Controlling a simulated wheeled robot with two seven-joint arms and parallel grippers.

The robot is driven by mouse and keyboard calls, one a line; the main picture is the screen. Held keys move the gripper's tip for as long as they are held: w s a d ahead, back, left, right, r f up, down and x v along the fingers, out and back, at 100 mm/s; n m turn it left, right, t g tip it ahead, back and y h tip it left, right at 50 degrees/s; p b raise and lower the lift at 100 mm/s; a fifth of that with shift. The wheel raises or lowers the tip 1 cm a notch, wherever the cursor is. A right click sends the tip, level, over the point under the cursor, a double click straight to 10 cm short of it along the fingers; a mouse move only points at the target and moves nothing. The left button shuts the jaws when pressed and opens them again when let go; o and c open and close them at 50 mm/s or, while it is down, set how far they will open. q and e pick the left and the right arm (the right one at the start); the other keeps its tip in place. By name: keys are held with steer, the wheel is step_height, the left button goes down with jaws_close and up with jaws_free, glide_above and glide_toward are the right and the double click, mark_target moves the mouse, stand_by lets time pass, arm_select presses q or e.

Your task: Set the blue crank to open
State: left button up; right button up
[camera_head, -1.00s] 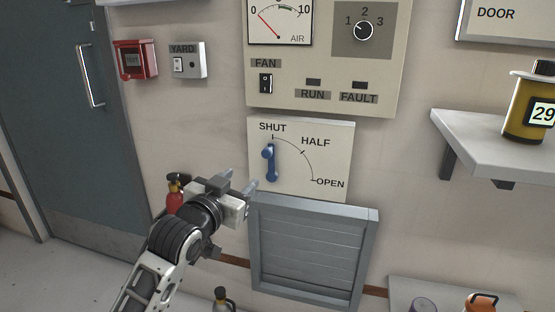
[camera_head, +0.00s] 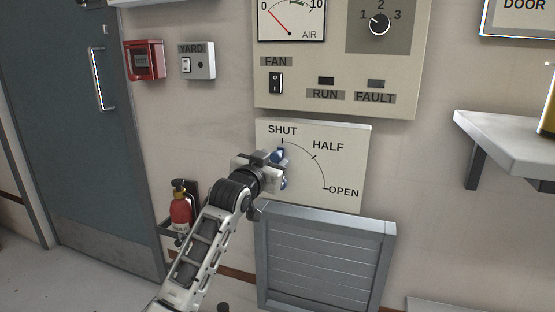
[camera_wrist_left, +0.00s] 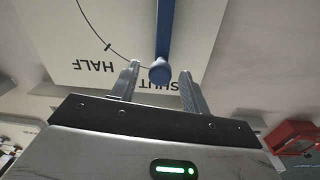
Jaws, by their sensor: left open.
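The blue crank (camera_head: 283,183) is on a cream plate (camera_head: 345,150) marked SHUT, HALF and OPEN. Its handle end stands at the SHUT mark, and my left gripper hides part of it in the head view. In the left wrist view the crank arm (camera_wrist_left: 163,35) runs up from its round knob (camera_wrist_left: 160,72). My left gripper (camera_head: 277,158) is at the knob. In the wrist view its two open fingers (camera_wrist_left: 160,86) stand on either side of the knob, with a gap visible on each side. My right gripper is not in view.
A panel (camera_head: 410,80) with a gauge, dial and FAN switch is above the plate. A grey louvre (camera_head: 325,265) is below it. A shelf (camera_head: 510,130) juts out at the right. A fire extinguisher (camera_head: 181,210) and door (camera_head: 70,130) are at the left.

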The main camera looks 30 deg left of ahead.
arm_select(q)
steer(key=w, duration=0.3)
steer(key=shift+a, duration=0.3)
steer(key=shift+w, duration=0.2)
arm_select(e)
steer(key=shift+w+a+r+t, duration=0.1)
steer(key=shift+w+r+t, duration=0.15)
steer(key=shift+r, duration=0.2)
arm_select(q)
jaws_close()
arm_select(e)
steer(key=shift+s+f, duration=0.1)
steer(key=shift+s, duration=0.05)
